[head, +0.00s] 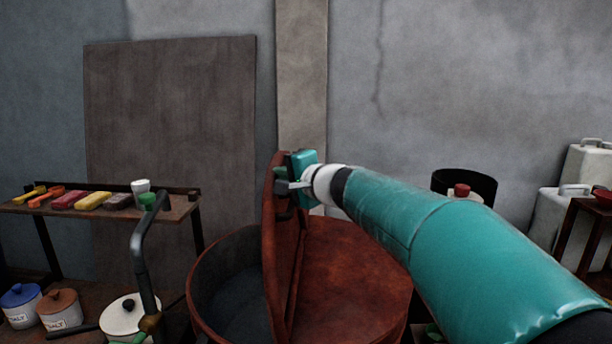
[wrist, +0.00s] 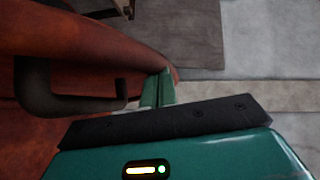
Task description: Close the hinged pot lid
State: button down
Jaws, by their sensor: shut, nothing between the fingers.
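The big reddish-brown pot (head: 197,290) stands low in the centre of the head view, with its dark inside open on the left. Its hinged lid (head: 269,235) stands nearly upright across the middle. A flat reddish cover (head: 355,270) lies over the right part. My gripper (head: 284,187) is at the upper part of the lid, on its right side. In the wrist view the shut green fingers (wrist: 157,88) are at the lid's edge (wrist: 110,48); I cannot tell if they touch. A dark handle (wrist: 75,103) on the lid is beside the fingers, not held.
A bench (head: 180,210) with coloured blocks and a white cup stands at left. Jars (head: 60,308) and a white lidded pot (head: 122,318) are below it. A curved grey pipe (head: 138,250) rises left of the pot. A black round container (head: 480,186) and pale canisters (head: 590,165) are at right.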

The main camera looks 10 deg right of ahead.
jog(key=w+a+f+n+g+h, duration=0.2)
jog(key=a+f, duration=0.1)
jog(key=a, duration=0.7)
jog(key=w+a+f+n+g+h, duration=0.2)
jog(key=a+f+h, duration=0.3)
jog(key=a+f, duration=1)
jog(key=shift+w+f+n, duration=0.45)
jog(key=shift+f+n, duration=0.35)
jog(key=shift+n, duration=0.1)
jog(key=shift+r, duration=0.1)
